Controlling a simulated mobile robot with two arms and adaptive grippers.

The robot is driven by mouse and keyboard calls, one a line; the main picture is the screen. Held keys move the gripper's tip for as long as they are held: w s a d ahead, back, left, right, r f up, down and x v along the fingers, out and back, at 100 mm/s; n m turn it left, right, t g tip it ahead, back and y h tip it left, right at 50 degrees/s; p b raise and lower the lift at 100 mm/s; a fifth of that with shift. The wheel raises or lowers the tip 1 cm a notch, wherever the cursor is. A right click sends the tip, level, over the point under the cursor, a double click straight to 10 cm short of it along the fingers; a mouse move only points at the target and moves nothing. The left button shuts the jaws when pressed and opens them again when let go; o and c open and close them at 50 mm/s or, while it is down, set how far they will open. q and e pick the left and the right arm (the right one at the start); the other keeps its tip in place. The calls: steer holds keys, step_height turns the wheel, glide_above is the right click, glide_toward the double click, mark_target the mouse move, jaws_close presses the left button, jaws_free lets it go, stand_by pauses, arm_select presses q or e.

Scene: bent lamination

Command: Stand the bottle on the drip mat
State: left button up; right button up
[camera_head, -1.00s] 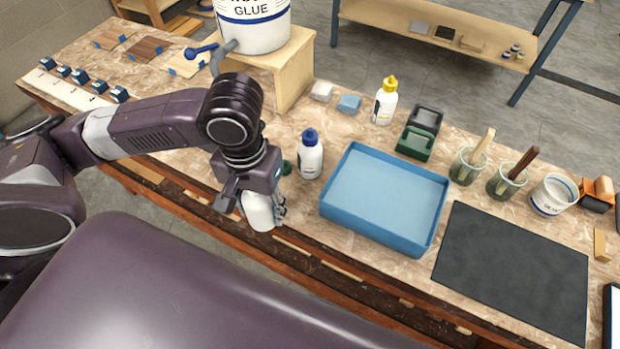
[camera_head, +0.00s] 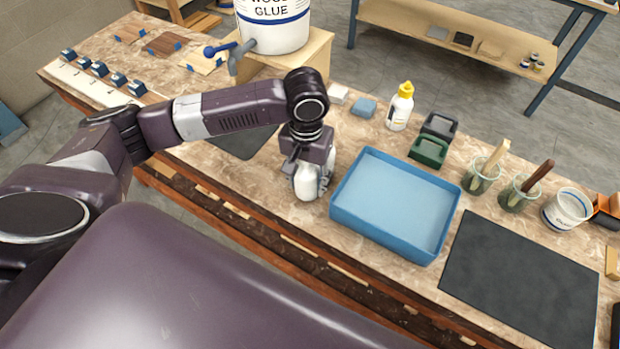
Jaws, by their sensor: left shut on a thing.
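My left gripper (camera_head: 313,177) is shut on a white bottle (camera_head: 306,186). It holds the bottle from above, over the front part of the bench, just left of the blue tray. The bottle's upper part is hidden in the gripper, and I cannot tell whether its base touches the bench. A larger dark mat (camera_head: 520,278) lies flat and bare at the right. I cannot tell by looks which one is the drip mat. My right gripper is not in view.
The blue tray (camera_head: 347,213) is empty, close beside the gripper. A yellow-capped bottle (camera_head: 399,108), green and black holders (camera_head: 429,151), brush jars (camera_head: 480,176) and a white tub (camera_head: 566,209) stand behind. The glue bucket (camera_head: 272,28) sits on a wooden stand (camera_head: 300,57).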

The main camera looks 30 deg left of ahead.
arm_select(q)
steer(key=shift+w+d+f, duration=0.1)
steer(key=shift+w+f, duration=0.65)
steer(key=o, duration=1.3)
steer(key=shift+f, duration=0.1)
